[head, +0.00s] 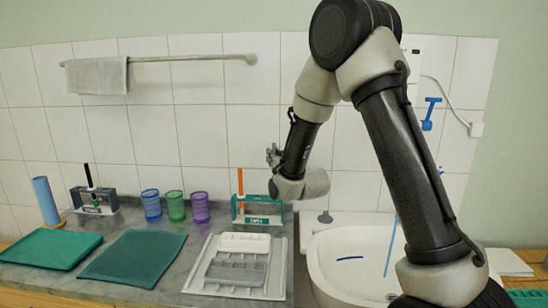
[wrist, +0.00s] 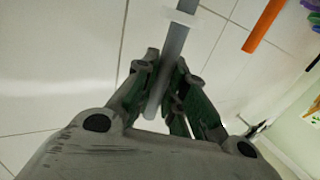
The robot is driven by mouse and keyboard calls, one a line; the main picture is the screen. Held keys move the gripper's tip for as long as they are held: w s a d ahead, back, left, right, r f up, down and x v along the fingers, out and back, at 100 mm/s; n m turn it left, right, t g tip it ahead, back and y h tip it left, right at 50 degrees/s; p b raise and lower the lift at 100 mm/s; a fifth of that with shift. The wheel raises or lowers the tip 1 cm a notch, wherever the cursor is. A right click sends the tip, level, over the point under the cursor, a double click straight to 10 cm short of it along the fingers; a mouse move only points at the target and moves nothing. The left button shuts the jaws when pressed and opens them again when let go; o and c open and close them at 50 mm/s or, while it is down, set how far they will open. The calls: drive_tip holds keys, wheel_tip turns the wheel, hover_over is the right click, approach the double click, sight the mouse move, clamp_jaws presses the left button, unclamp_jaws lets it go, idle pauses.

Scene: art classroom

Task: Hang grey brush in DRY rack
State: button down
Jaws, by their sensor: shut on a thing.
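My gripper (head: 272,156) is raised in front of the tiled wall, above the right rack in the head view. In the wrist view its fingers (wrist: 166,85) are shut on the grey brush (wrist: 173,50), a grey stick with a pale band near the upper end. The brush is not clear in the head view. The right rack (head: 235,211) has a teal frame and holds an orange brush (head: 240,182); an orange stick (wrist: 264,25) also shows in the wrist view. The left rack (head: 96,209) is dark and holds a black brush (head: 88,175). Rack labels are too small to read surely.
Blue (head: 151,204), green (head: 175,206) and purple (head: 200,207) cups stand between the racks. A white sink (head: 330,250) is at right. A towel (head: 97,77) hangs on a wall bar (head: 190,58).

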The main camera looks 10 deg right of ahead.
drive_tip(key=shift+f, duration=2.65)
drive_tip(key=shift+f, duration=1.95)
drive_tip(key=c, duration=1.4)
unclamp_jaws()
drive_tip(key=shift+o, duration=0.2)
drive_tip(key=o, duration=0.5)
drive_tip(key=shift+o, duration=0.2)
